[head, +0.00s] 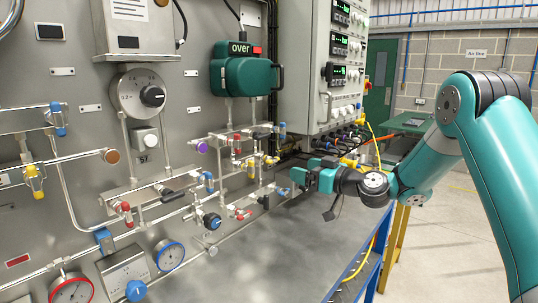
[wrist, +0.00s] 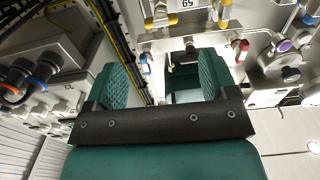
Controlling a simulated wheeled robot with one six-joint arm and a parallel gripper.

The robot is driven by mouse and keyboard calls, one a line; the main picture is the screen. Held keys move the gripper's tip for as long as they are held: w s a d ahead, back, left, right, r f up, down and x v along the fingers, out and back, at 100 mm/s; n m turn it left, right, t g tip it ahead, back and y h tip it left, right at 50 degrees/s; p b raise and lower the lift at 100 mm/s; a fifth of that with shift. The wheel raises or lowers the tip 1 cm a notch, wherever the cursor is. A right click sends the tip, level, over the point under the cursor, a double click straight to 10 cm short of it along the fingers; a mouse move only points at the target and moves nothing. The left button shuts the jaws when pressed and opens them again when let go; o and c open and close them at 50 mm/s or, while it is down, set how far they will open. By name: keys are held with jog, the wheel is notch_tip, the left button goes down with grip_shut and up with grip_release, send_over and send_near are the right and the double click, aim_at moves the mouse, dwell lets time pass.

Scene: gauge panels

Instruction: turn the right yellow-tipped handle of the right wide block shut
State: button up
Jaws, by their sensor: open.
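Several small valve handles with coloured tips sit on the pipework at the right of the panel in the head view, among them a yellow-tipped handle (head: 251,168). The wrist view shows a yellow handle (wrist: 226,14) at the top edge and another yellow handle (wrist: 158,21) to its left, both on a pale block (wrist: 188,42). I cannot tell for certain which of these is the right one of the right wide block. My gripper (head: 293,180) is right of the valves, apart from them. Its two green fingers (wrist: 165,75) are spread with nothing held between them.
A grey control cabinet (head: 313,70) hangs above and behind my gripper, with cables and connectors (head: 345,140) below it. A green box (head: 243,76) is mounted above the valves. Other red-, blue- and purple-tipped handles crowd the pipes. The grey bench surface (head: 275,235) below is clear.

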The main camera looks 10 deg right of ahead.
aim_at(275, 161)
jog(key=p+x, duration=0.5)
jog(key=x, duration=0.7)
jog(key=shift+r+p, duration=0.15)
jog(key=shift+p, duration=0.2)
jog(key=shift+w+a, duration=0.35)
jog(key=shift+w, duration=0.1)
jog(key=c, duration=0.9)
